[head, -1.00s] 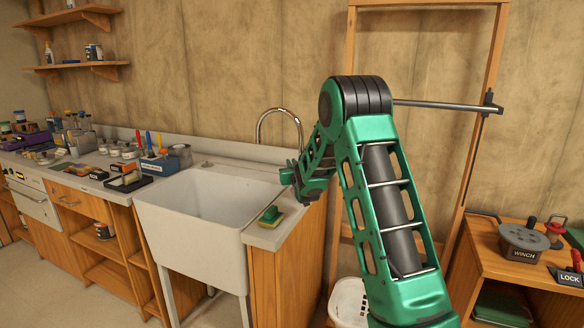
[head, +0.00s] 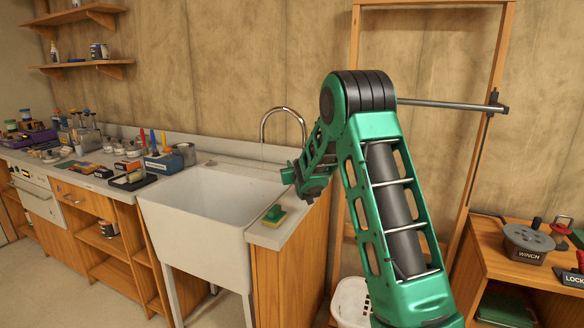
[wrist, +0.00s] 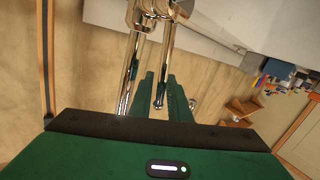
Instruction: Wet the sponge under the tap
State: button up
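The sponge (head: 273,215), green above yellow, lies on the counter strip at the sink's right front. The tap (head: 284,111) is a curved chrome spout behind the sink (head: 200,205). A faint thin line hangs below its outlet; I cannot tell if it is water. My gripper (head: 287,174) is above the counter, behind the sponge and apart from it. In the wrist view, its green fingers (wrist: 160,92) are close together, with a ball-ended chrome rod (wrist: 163,65) overlapping the gap. I cannot tell whether they grip it. Other chrome tubing is beside them.
A blue box (head: 160,164) of tools and a dark tray (head: 132,180) stand on the counter left of the sink. A wooden frame rises behind my arm. A bench with a winch (head: 528,242) is at right. A white basket (head: 351,299) is below.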

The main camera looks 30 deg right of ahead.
jog(key=v, duration=0.9)
jog(key=shift+s, duration=0.3)
jog(key=shift+a, duration=0.1)
jog(key=s+d+f+m+g, duration=0.15)
jog(key=s+g, duration=0.25)
jog(key=s, duration=0.7)
jog(key=s+d+f+m+g, duration=0.15)
jog(key=s+g, duration=0.25)
jog(key=s, duration=0.7)
jog(key=s+a+f+g+y, duration=0.1)
jog(key=s+a+g+y, duration=0.1)
jog(key=s, duration=0.8)
jog(key=s+a+m+g+y, duration=0.1)
jog(key=s+a, duration=0.4)
jog(key=s, duration=0.6)
jog(key=s+a+f+g+y, duration=0.1)
jog(key=s+g, duration=0.4)
jog(key=s, duration=0.5)
jog(key=a+y, duration=0.1)
jog(key=a, duration=0.1)
jog(key=shift+s+a+f+y, duration=0.2)
jog(key=shift+a+f+y, duration=0.2)
